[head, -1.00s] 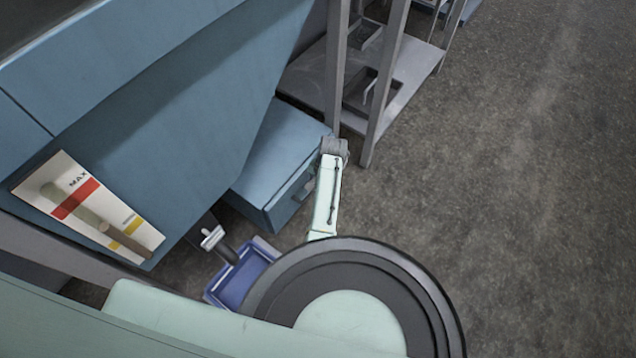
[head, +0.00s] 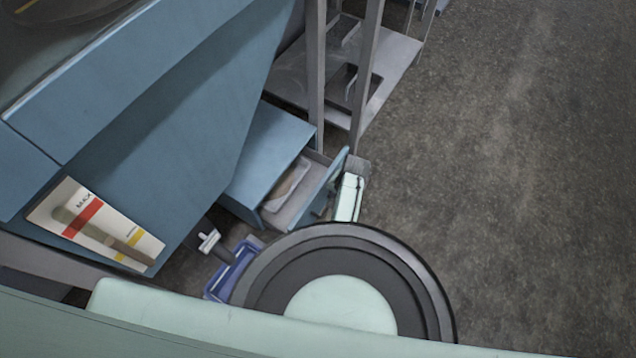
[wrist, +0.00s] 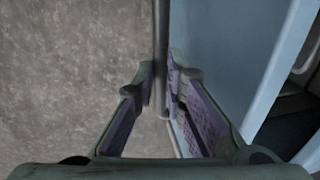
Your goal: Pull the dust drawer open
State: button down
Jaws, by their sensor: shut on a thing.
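The dust drawer (head: 331,172) stands pulled out of the blue housing (head: 264,152) in the head view. A pale, tray-like shape (head: 287,186) shows inside it. In the wrist view, my gripper (wrist: 160,92) is shut on the drawer's grey bar handle (wrist: 161,40), which runs between the two fingers. The drawer's blue front (wrist: 228,55) is just right of the fingers, with part of the open inside at the far right. In the head view my arm hides most of the gripper and handle.
A grey metal rack (head: 402,56) stands close behind the drawer. A blue dustpan-like container (head: 226,279) sits on the floor at the lower left of the drawer. A sign marked MAX (head: 96,226) is on the blue machine. The floor (head: 500,170) to the right is clear.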

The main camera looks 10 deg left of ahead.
jog(key=s+d+p, duration=0.1)
jog(key=s+d, duration=0.3)
jog(key=d, duration=0.6)
jog(key=s+d+p, duration=0.1)
jog(key=s+d, duration=0.3)
jog(key=d, duration=0.7)
jog(key=shift+s+d, duration=0.15)
jog(key=shift+s, duration=0.2)
jog(key=c, duration=1.7)
grip_release()
jog(key=shift+o, duration=0.2)
jog(key=shift+r, duration=0.1)
notch_tip(320, 180, up, 12)
jog(key=d, duration=0.2)
jog(key=shift+s+f, duration=0.2)
jog(key=shift+s, duration=0.25)
jog(key=shift+d, duration=0.1)
